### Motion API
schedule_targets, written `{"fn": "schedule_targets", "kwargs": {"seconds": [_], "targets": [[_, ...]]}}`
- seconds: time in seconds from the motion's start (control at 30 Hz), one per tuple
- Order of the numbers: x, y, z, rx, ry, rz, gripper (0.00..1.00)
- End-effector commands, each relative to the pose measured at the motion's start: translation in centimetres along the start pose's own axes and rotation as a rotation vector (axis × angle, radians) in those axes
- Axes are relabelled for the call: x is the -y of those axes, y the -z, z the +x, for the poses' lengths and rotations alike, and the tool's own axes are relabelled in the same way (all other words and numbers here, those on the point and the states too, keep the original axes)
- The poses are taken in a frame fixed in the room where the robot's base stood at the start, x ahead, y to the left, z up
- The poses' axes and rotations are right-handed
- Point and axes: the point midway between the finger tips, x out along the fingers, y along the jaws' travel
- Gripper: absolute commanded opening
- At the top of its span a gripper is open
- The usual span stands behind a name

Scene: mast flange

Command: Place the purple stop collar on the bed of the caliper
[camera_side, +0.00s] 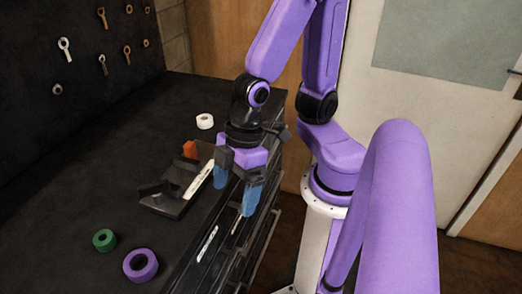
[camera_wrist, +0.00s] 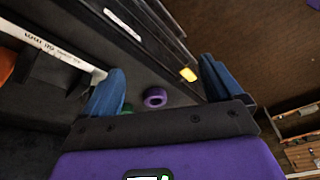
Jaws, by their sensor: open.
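The purple stop collar (camera_side: 141,277) is a thick ring lying flat on the dark bench top near its front edge, at the lower left. It also shows in the wrist view (camera_wrist: 155,103), between the fingers but well beyond them. The caliper (camera_side: 162,205) is a dark fixture with upright jaws, a white scale strip and an orange block; part of it shows at the left of the wrist view (camera_wrist: 62,53). My gripper (camera_side: 236,188) is open and empty, its blue fingertips pointing down at the bench edge beside the caliper. The near bench edge partly lies beneath it.
A green ring (camera_side: 104,232) lies just left of the purple collar. A white ring (camera_side: 205,116) lies behind the caliper. Drawers (camera_side: 235,240) line the bench front. Wrenches hang on the dark back panel (camera_side: 30,30). The bench left of the caliper is clear.

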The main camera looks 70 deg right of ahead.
Motion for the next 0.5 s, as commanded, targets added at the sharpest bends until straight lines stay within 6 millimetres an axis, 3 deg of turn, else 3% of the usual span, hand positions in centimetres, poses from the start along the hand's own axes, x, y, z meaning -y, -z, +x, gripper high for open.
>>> {"fn": "schedule_targets", "kwargs": {"seconds": [0.2, 0.3, 0.33, 0.5], "targets": [[-1.0, -4.5, -4.4, 0.169, -0.031, -0.041, 0.93], [-1.3, -5.9, -5.6, 0.218, -0.041, -0.049, 0.93], [-1.3, -6.1, -5.8, 0.229, -0.044, -0.051, 0.98], [-1.5, -6.7, -6.3, 0.252, -0.049, -0.054, 0.98]]}}
